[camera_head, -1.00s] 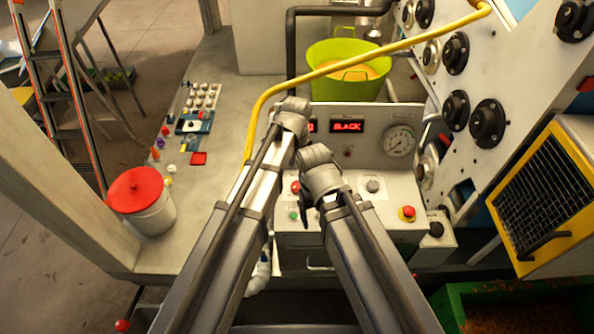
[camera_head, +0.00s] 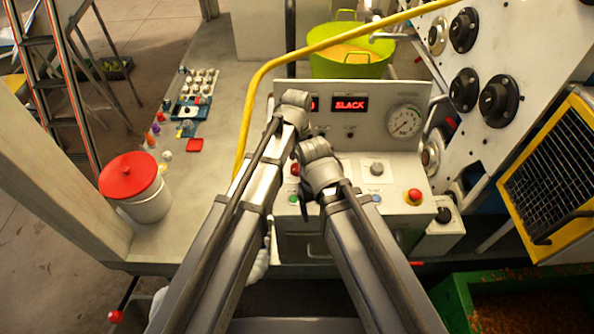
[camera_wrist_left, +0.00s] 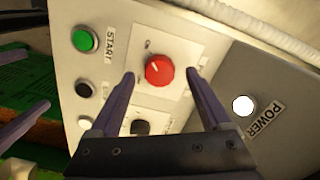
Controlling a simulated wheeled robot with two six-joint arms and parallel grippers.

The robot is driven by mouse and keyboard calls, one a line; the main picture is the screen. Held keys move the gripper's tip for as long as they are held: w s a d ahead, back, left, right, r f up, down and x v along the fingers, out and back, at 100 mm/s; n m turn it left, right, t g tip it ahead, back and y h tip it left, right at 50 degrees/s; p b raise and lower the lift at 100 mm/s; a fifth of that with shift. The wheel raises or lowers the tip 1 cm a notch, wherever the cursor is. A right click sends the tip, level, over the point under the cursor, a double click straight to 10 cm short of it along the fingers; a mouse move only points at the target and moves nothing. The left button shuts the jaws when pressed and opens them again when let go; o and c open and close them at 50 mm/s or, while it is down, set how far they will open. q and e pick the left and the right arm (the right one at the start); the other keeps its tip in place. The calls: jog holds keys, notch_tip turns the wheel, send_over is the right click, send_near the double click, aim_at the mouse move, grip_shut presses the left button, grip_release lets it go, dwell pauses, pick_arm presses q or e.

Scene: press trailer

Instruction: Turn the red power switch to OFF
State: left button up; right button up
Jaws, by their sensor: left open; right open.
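The red power switch (camera_wrist_left: 159,70) is a round knob on a pale plate of the control panel in the left wrist view. Small labels sit around it, too blurred to read. In the head view the red knob (camera_head: 294,169) shows partly between my two arms. My left gripper (camera_wrist_left: 160,74) is open, its fingers either side of the knob in that picture; I cannot tell whether they touch it. Its fingers are hidden in the head view. My right gripper (camera_wrist_left: 37,79) shows as purple fingers, apart, at the left edge of the wrist view, clear of the knob.
A green START button (camera_wrist_left: 85,40) and black buttons and knobs are close beside the switch. A white POWER lamp (camera_wrist_left: 243,105) is on the grey side. A red emergency button (camera_head: 415,196) is farther right. A yellow pipe (camera_head: 300,52) arches behind my arms.

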pick_arm(q)
jog(key=shift+f+b, duration=0.3)
jog(key=shift+f, duration=0.35)
grip_shut()
